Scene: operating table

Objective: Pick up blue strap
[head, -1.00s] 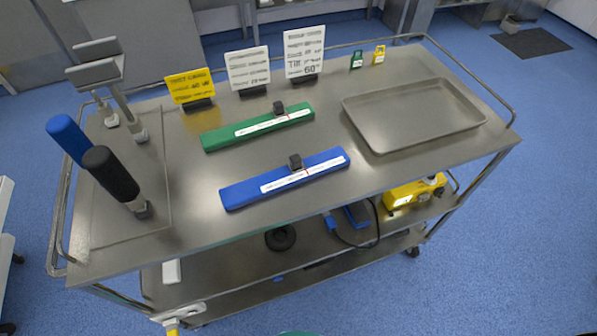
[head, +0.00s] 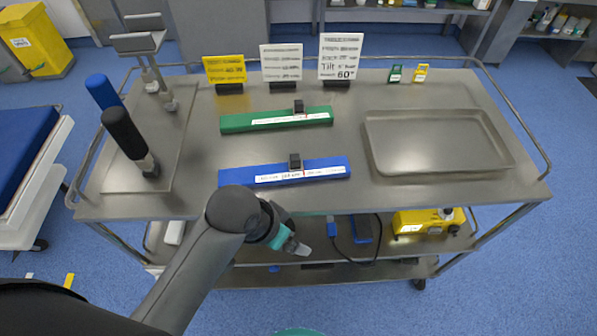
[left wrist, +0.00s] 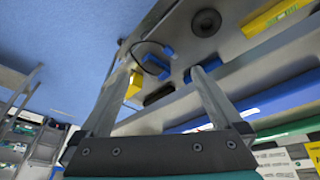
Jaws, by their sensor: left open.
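The blue strap (head: 334,168) lies flat along the front part of the cart's top, with a white label and a small dark buckle. It also shows in the left wrist view (left wrist: 275,99) as a long blue band beyond the fingers. The green strap (head: 236,123) lies behind it, roughly parallel. My left gripper (head: 296,246) is in front of the cart's front edge, below and apart from the blue strap. In the left wrist view its two fingers (left wrist: 157,88) are spread with nothing held between them. My right gripper is not in view.
The steel cart top (head: 300,140) has a raised rail. A shallow tray (head: 440,142) is at right, sign cards (head: 282,62) stand at the back, and blue and black handles (head: 125,132) stand at left. The lower shelf holds a yellow device (head: 425,222) and a blue pedal (head: 361,229).

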